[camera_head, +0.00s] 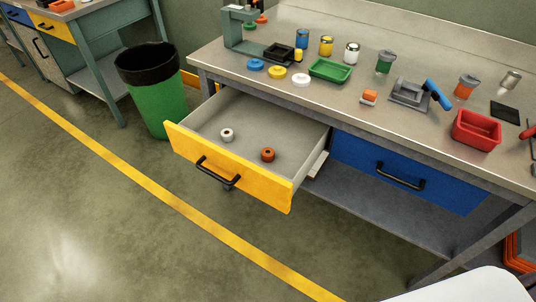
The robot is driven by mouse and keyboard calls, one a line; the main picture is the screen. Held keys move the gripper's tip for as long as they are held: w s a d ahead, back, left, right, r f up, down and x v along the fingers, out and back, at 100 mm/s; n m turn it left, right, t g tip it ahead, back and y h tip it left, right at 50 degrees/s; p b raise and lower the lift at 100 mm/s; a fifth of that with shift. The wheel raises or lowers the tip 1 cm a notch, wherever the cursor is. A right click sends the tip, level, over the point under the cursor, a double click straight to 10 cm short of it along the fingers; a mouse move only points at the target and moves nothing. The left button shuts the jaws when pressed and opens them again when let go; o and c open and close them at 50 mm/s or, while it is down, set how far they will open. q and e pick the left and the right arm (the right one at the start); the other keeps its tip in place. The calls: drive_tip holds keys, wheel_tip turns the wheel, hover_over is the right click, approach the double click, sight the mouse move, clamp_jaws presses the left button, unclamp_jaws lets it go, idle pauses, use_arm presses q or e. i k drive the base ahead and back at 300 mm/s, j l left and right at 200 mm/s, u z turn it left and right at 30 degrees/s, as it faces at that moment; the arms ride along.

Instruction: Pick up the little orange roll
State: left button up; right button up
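A little orange roll (268,155) with a dark centre lies in the open yellow drawer (230,185), near its front right side. A white roll (227,135) lies in the same drawer, to the left and a little farther back. The two rolls are apart. The drawer's floor is otherwise bare. Neither of my grippers is in view.
The drawer sticks out from under a workbench (340,107) holding cups, lids, a green tray (330,70) and a red bin (477,130). A blue drawer (405,175) beside it is shut. A green trash can (155,90) stands left. The floor in front is clear.

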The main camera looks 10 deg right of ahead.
sight(267, 153)
drive_tip(key=l+u, duration=0.35)
drive_tip(key=k+l+u, duration=0.15)
drive_tip(key=u, duration=0.25)
